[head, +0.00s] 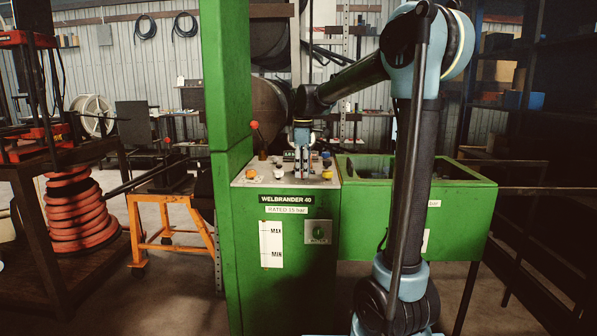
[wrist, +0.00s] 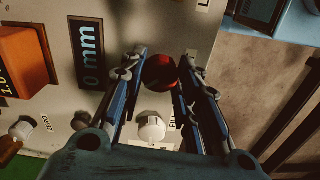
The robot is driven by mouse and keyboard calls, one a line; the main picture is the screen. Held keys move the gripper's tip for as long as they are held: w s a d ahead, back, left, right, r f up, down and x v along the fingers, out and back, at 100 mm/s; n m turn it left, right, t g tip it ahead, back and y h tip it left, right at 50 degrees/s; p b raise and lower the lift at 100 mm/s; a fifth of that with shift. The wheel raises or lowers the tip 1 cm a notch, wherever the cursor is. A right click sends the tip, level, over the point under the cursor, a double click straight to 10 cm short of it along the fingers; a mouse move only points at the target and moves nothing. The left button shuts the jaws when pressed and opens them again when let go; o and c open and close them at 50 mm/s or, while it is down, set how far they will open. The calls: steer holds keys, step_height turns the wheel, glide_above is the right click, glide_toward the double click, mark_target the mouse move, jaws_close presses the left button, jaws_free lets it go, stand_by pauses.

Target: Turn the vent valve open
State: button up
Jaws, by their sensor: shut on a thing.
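A dark red round knob (wrist: 161,72) sits between my fingertips in the wrist view. It appears to be the vent valve, but no label for it is readable. My gripper (wrist: 167,62) points down at the panel and is shut on this knob, with one finger on each side. In the head view my gripper (head: 301,172) is over the top panel of the green machine (head: 267,226), and the held knob is hidden there. A white knob (wrist: 150,127) stands close by, between the fingers and nearer the wrist; its label is partly covered.
A red-balled lever (head: 256,130) rises behind the panel's left side. A green open bin (head: 462,205) adjoins on the right. Several other small knobs crowd the panel.

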steer(key=m, duration=0.4)
steer(key=shift+w, duration=0.15)
steer(key=shift+m, duration=1.8)
steer(key=o, duration=1.1)
steer(key=shift+r, duration=0.1)
step_height(320, 180, up, 12)
steer(key=shift+f, duration=0.15)
